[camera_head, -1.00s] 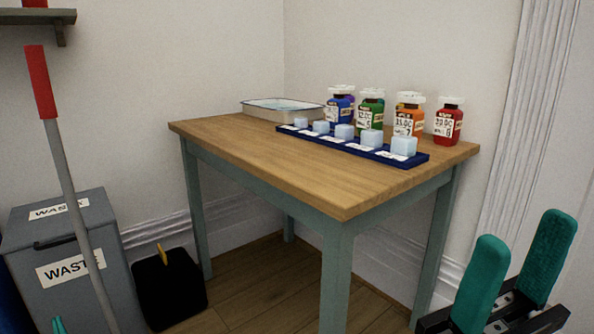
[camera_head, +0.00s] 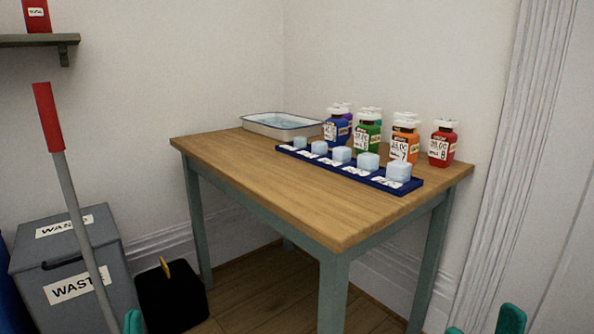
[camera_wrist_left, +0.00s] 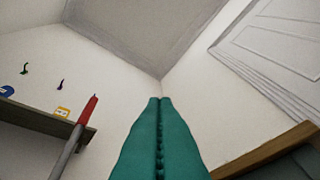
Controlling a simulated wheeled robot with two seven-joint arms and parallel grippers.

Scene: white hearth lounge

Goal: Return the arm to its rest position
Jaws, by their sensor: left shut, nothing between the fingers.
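My left gripper (camera_head: 132,322) shows only as a teal fingertip at the bottom left of the head view. In the left wrist view its two teal fingers (camera_wrist_left: 160,102) are pressed together with nothing between them, pointing up toward the wall corner. My right gripper (camera_head: 484,322) shows at the bottom right of the head view as two teal fingertips set apart, with no object visible between them; the rest of it is out of frame. Both grippers appear in front of the table, apart from the things on it.
A wooden table (camera_head: 255,195) holds a blue rack (camera_head: 413,187) with several pale cubes, several labelled bottles (camera_head: 442,143) and a white tray (camera_head: 262,132). At left are a grey waste bin (camera_head: 68,258), a red-handled pole (camera_head: 45,115) and a wall shelf (camera_head: 22,41).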

